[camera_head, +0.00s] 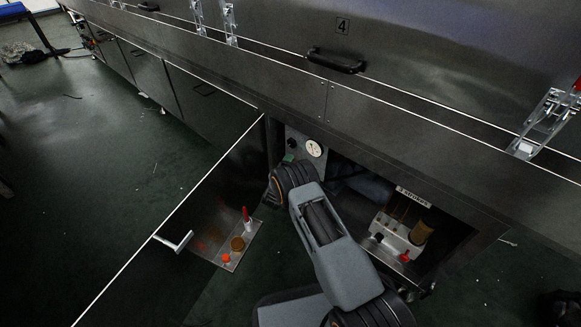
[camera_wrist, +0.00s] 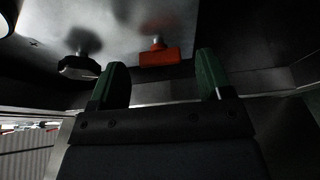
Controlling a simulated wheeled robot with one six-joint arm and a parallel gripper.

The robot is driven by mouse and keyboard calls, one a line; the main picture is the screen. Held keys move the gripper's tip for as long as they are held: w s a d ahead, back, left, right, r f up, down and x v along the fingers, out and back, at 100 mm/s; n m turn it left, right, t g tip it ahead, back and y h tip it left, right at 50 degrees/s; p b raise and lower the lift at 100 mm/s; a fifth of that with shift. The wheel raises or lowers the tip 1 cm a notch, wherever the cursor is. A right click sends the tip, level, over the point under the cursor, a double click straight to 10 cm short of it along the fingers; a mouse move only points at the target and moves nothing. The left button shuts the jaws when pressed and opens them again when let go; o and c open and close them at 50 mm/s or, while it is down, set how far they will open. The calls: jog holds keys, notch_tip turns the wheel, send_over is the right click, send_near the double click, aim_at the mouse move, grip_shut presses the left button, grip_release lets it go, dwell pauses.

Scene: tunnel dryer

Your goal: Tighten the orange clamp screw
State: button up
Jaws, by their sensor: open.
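The orange clamp screw (camera_wrist: 159,55) shows in the wrist view as a flat orange-red head on a short stem, under a pale panel. My gripper (camera_wrist: 161,70) is open, with its two green fingers apart. The orange head appears between and beyond the fingertips, nearer the left one; I see no contact. In the head view my gripper (camera_head: 288,160) reaches into the open bay beside a panel with a round white gauge (camera_head: 314,149). My arm hides most of the gripper there, and I cannot make out the screw.
A black knob (camera_wrist: 79,67) hangs left of the orange head, close to the left finger. The open door (camera_head: 170,235) bears a tray (camera_head: 232,267) of small items. A rack (camera_head: 397,236) stands in the bay at right, with a red knob (camera_head: 404,257) nearby.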

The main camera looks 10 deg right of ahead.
jog(key=shift+w+d, duration=0.4)
jog(key=shift+w, duration=0.2)
jog(key=c, duration=0.9)
